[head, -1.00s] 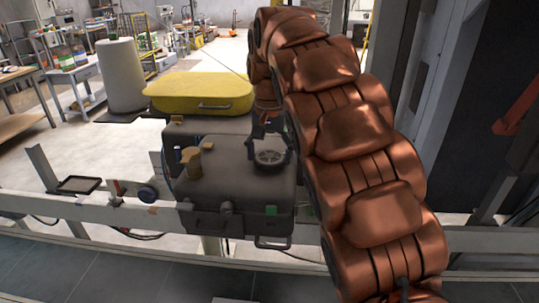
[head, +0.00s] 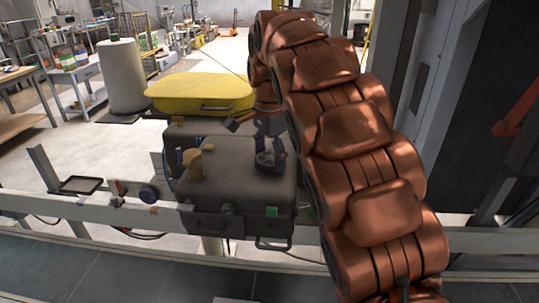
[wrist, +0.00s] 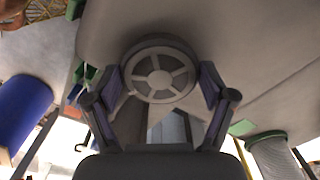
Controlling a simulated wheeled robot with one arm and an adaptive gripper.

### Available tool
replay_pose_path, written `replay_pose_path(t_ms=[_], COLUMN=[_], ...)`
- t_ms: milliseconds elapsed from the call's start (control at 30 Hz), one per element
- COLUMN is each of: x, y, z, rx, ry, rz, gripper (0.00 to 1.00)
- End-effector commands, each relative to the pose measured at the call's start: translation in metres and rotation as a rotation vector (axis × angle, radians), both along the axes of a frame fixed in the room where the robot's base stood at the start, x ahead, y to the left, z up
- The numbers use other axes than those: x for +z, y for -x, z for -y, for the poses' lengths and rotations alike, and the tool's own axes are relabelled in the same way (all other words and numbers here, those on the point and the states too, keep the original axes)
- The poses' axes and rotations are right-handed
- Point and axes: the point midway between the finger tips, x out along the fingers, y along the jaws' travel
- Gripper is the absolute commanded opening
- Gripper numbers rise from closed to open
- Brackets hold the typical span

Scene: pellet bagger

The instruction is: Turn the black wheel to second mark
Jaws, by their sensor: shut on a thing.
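The black wheel (head: 266,161) sits on top of the dark grey machine box (head: 235,165). In the wrist view the wheel (wrist: 158,73) is a round rim with spokes, seen face on. My gripper (head: 270,152) is above the box at the wheel. In the wrist view the two fingers of my gripper (wrist: 160,84) stand on the left and right of the rim and are closed on it. My gripper partly covers the wheel in the head view. I cannot make out any marks around the wheel.
A tan knob (head: 194,165) stands on the box left of the wheel. A yellow case (head: 200,92) and a pale cylinder (head: 120,77) are behind. A grey rail (head: 100,210) runs across the front. A blue cylinder (wrist: 22,110) shows at left in the wrist view.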

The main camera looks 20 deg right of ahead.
Motion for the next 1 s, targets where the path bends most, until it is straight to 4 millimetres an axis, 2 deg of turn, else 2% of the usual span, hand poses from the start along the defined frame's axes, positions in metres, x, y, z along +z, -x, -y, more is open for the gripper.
replay_pose_path(t_ms=[300,700,733,900,1000], x=[0.0005,0.0004,0.0004,0.0002,0.0002], y=[-0.0006,-0.0005,-0.0005,-0.0003,-0.0003], z=[-0.0001,-0.0001,-0.0001,-0.0001,-0.0001], rx=[-0.075,-0.08,-0.08,-0.08,-0.08], ry=[-0.001,-0.001,-0.001,0.0,0.0], rz=[0.002,0.002,0.002,0.001,0.001], gripper=[0.47,0.47,0.83,1.0,1.0])
